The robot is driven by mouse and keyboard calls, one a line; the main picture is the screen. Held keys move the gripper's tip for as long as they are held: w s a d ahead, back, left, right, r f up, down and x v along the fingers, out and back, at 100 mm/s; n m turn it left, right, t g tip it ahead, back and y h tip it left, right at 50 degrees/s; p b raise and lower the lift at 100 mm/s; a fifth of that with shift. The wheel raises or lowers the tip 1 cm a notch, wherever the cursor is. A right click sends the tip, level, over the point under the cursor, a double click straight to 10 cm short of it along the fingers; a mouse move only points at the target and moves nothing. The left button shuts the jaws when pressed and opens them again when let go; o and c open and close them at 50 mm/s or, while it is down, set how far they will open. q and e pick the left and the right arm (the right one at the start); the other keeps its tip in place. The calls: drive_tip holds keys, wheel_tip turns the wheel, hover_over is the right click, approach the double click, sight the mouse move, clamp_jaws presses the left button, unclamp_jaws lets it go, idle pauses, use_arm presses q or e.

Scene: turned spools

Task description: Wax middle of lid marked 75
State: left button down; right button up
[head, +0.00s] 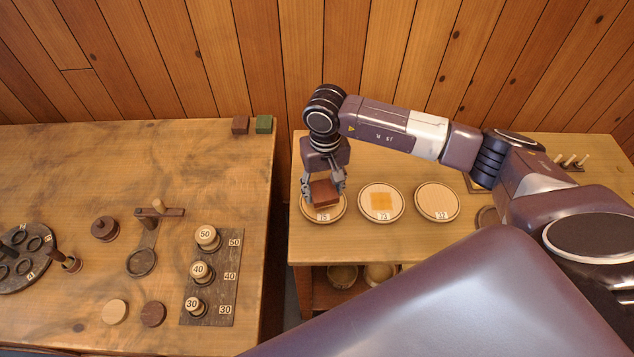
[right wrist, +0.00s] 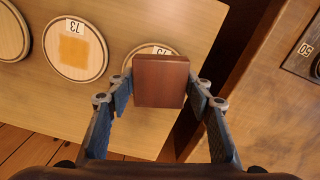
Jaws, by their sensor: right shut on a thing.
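The lid marked 75 (head: 340,213) is a round pale wooden disc, leftmost of the lids on the right table. My right gripper (head: 323,189) is shut on a reddish-brown block (head: 325,194) over this lid. The block also shows between the fingers in the right wrist view (right wrist: 160,80). It hides most of the lid (right wrist: 136,51) there, so the lid's middle is not visible. I cannot tell whether the block touches the lid. My left gripper is not in view.
The lid marked 73 (head: 368,210) has an orange square in its middle; the lid marked 32 (head: 438,200) looks plain. A brown block (head: 240,125) and a green block (head: 264,124) sit on the left table's back edge. A gap separates the tables.

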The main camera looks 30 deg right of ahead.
sight(324, 213)
drive_tip(key=shift+w+f, duration=0.15)
drive_tip(key=shift+f, duration=0.05)
drive_tip(key=shift+s+d+f+b, duration=0.15)
drive_tip(key=shift+s+f+b, duration=0.2)
drive_tip(key=shift+f, duration=0.6)
wheel_tip(324, 213, down, 3)
drive_tip(key=shift+w+r+b, duration=0.1)
drive_tip(key=shift+w+b, duration=0.05)
drive_tip(key=shift+b, duration=0.45)
drive_tip(key=shift+f, duration=0.5)
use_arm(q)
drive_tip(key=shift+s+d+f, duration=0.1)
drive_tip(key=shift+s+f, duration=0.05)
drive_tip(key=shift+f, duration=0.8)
